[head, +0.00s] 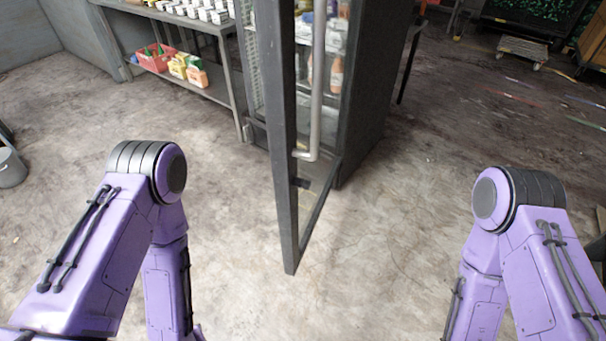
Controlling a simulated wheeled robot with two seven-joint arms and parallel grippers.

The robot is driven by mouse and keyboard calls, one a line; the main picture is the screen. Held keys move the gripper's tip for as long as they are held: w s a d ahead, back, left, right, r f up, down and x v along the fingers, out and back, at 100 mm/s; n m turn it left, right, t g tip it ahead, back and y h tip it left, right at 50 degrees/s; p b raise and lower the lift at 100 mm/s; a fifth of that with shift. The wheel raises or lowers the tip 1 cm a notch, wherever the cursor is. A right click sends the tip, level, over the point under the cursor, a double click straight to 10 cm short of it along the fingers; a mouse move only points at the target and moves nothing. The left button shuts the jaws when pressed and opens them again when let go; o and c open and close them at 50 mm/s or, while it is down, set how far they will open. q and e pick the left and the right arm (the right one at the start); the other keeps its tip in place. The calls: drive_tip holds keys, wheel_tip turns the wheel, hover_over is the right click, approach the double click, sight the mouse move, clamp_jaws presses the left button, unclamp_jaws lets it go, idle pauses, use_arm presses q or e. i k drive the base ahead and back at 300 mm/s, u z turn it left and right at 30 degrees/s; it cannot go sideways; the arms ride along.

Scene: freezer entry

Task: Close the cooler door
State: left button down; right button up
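The cooler door (284,150) is a dark-framed glass door that stands open, its free edge swung out toward me. A long grey vertical handle (317,90) runs down the door and bends in at its lower end. The dark cooler (362,90) stands behind it, with bottles (336,75) visible on its shelves. My purple left arm is at the left and my purple right arm at the right, both well apart from the door. Both arms bend downward and their grippers are out of the picture or hidden.
A metal shelf unit (190,82) with white cups, a red crate (153,57) and small cartons stands left of the cooler. A bucket (10,167) is at the far left. A wheeled dolly (522,50) stands at the back right. The concrete floor around the door is clear.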

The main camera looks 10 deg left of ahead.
sight(274, 20)
drive_tip(key=u, duration=0.05)
drive_tip(key=k, duration=0.1)
drive_tip(key=z, duration=2.1)
drive_tip(key=i, duration=2)
drive_tip(key=u, duration=3.45)
drive_tip(key=i, duration=0.5)
drive_tip(key=u, duration=0.05)
